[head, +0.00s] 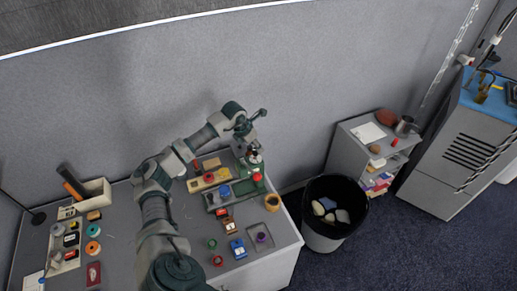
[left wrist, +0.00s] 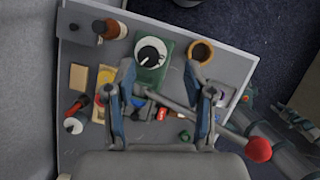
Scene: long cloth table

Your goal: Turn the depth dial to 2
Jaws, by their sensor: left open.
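The dial (left wrist: 149,54) has a dark round knob with a white ring around it, on top of a green machine (left wrist: 168,50). I cannot read its numbers or setting. In the head view, the green machine (head: 241,187) stands near the table's back right, with a red ball knob (head: 257,177) on it. My left gripper (head: 255,116) is above the machine. In the left wrist view, my left gripper (left wrist: 159,68) is open and empty, its fingers apart on either side of the dial's lower edge. Contact with the dial does not show. My right gripper is not in view.
An orange-brown round container (left wrist: 200,50) stands close beside the machine. Small coloured parts and trays crowd the grey table (head: 190,222). A black bin (head: 318,239) stands off the table's right edge. The grey wall (head: 120,100) rises behind the table.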

